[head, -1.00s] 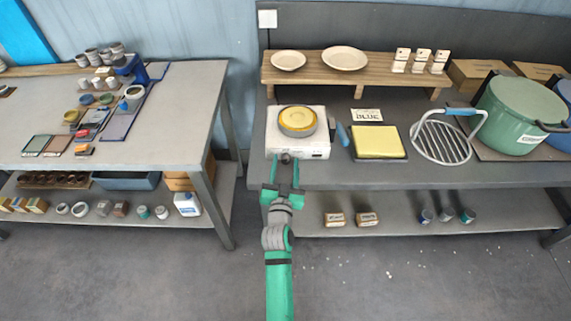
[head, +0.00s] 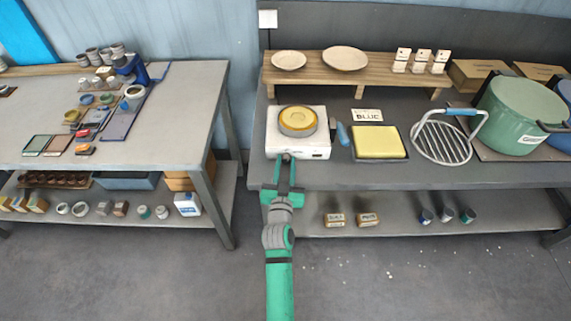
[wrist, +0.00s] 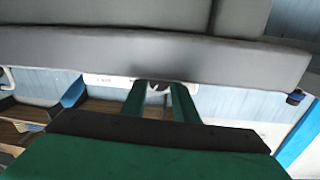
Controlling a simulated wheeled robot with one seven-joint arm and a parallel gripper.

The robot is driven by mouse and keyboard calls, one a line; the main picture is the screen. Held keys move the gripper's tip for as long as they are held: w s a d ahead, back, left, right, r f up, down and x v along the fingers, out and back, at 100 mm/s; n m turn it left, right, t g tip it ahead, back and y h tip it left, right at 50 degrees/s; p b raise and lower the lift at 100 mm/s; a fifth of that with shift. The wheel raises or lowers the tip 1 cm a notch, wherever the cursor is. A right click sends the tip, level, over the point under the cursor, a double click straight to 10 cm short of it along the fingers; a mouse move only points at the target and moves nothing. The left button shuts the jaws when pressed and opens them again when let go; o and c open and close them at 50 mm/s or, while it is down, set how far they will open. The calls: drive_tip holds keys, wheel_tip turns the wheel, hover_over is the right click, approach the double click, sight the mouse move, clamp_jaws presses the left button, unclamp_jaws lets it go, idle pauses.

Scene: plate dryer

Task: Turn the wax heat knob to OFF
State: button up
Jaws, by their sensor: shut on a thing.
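The white wax heater (head: 314,141) stands at the front edge of the right bench, with a round pan of yellow wax (head: 298,119) on top. Its dark heat knob (head: 286,156) is on the front face, at the lower left. My gripper (head: 285,163) is in front of the heater, its green fingers shut on the knob. In the wrist view, the knob (wrist: 158,86) shows between the two fingertips. The knob's pointer and the OFF mark are too small to read.
A blue-handled tool (head: 341,133) lies right of the heater, beside a yellow block in a dark tray (head: 407,156). A wire rack (head: 440,142) and green pot (head: 517,112) stand farther right.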

drive_tip(key=shift+n, duration=2.3)
drive_tip(key=o, duration=1.1)
drive_tip(key=shift+a, duration=0.1)
drive_tip(key=shift+c, duration=0.2)
drive_tip(key=shift+s, duration=0.15)
drive_tip(key=s, duration=1)
drive_tip(key=shift+s+a+f, duration=0.25)
drive_tip(key=shift+s, duration=0.05)
